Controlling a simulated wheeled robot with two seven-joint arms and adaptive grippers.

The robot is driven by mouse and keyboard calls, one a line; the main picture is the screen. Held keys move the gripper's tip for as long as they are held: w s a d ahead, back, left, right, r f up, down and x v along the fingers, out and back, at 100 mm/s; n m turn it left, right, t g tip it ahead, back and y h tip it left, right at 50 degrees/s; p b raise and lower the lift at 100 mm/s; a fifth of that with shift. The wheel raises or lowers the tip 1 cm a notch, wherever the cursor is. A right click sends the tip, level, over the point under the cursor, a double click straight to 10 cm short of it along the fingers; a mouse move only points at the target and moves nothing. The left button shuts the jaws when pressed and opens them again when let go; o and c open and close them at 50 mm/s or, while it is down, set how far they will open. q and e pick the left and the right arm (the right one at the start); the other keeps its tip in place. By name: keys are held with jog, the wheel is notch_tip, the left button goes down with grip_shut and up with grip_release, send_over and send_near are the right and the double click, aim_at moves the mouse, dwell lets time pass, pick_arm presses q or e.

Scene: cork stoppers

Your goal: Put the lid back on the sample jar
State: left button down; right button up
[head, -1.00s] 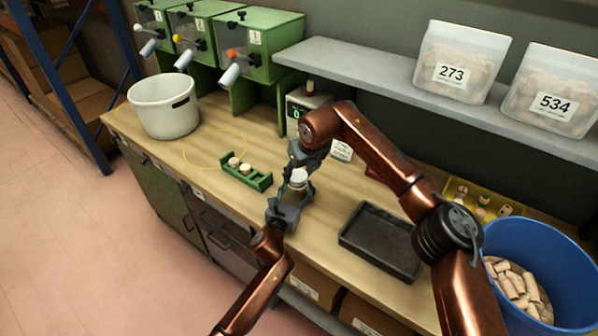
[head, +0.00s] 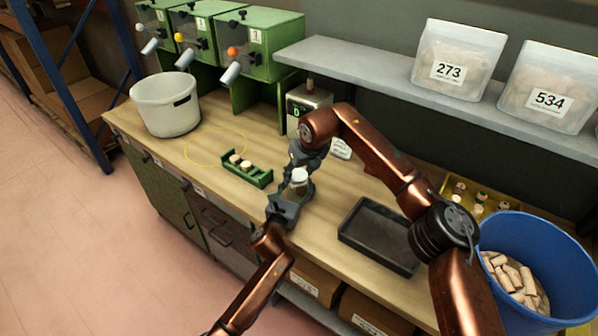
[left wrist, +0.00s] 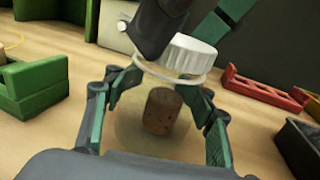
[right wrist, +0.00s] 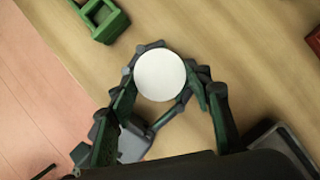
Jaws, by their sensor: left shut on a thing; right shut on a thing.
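The sample jar (left wrist: 130,118) is clear and stands upright, with a brown cork (left wrist: 161,111) inside. My left gripper (left wrist: 160,95) is shut on the jar, one finger on each side; in the head view it (head: 292,200) is near the middle of the bench. The white ribbed lid (left wrist: 190,54) is at the jar's mouth, looking slightly tilted and off to one side in the left wrist view. Whether it is seated cannot be told. My right gripper (right wrist: 163,82) is shut on the lid (right wrist: 160,75), which shows from above as a white disc hiding the jar.
A green rack with corks (head: 262,181) lies left of the jar. A black tray (head: 350,241) is to the right, and a blue bin of corks (head: 560,250) is at the far right. A white pot (head: 160,112) stands at the back left. A scale (head: 312,95) is behind my right gripper.

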pick_arm(q)
jog(key=shift+w+f, duration=0.1)
jog(key=shift+w, duration=0.05)
pick_arm(e)
jog(key=m, duration=0.1)
jog(key=m+h, duration=0.1)
jog(key=m, duration=0.1)
jog(key=shift+a, duration=0.3)
jog(key=m+h, duration=0.1)
jog(key=m, duration=0.3)
jog(key=shift+a+h, duration=0.3)
jog(key=shift+h, duration=0.1)
jog(key=shift+a+m+h, duration=0.1)
jog(key=shift+m+h, duration=0.3)
jog(key=shift+m, duration=0.8)
jog(key=shift+w+a+f+m+h, duration=0.1)
jog(key=shift+w+m+h, duration=0.1)
jog(key=shift+m, duration=0.35)
jog(key=shift+w+m+h, duration=0.1)
jog(key=shift+m+h, duration=0.1)
jog(key=shift+m, duration=0.35)
jog(key=shift+s+m+g, duration=0.15)
jog(key=shift+m+g, duration=0.15)
jog(key=shift+m, duration=0.4)
jog(key=o, duration=0.7)
jog(key=shift+c, duration=0.2)
